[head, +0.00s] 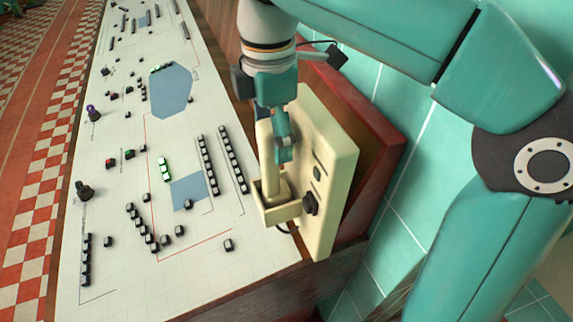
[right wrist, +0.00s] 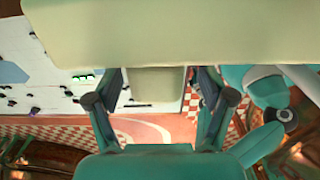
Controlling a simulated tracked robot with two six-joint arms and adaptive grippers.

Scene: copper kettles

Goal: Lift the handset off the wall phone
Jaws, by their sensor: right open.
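The wall phone (head: 328,165) is a cream box with dark knobs on its face, tilted in the head view. Its cream handset (head: 269,160) stands upright with its lower end in a box-like cradle (head: 277,211). My right gripper (head: 284,150) is at the handset's upper part, partly hiding it. In the right wrist view, the open fingers of the right gripper (right wrist: 160,84) are on either side of a cream piece (right wrist: 158,86) that looks like the handset. Whether they touch it is unclear. The phone body fills the top of that view. My left gripper is not in view.
A white control panel (head: 120,215) with several small black, green and red buttons lies left of the phone. A red-brown wooden board (head: 375,150) is behind the phone. Teal tiled wall (head: 405,110) stands at the right. Red-and-white checkered floor (head: 40,190) is at far left.

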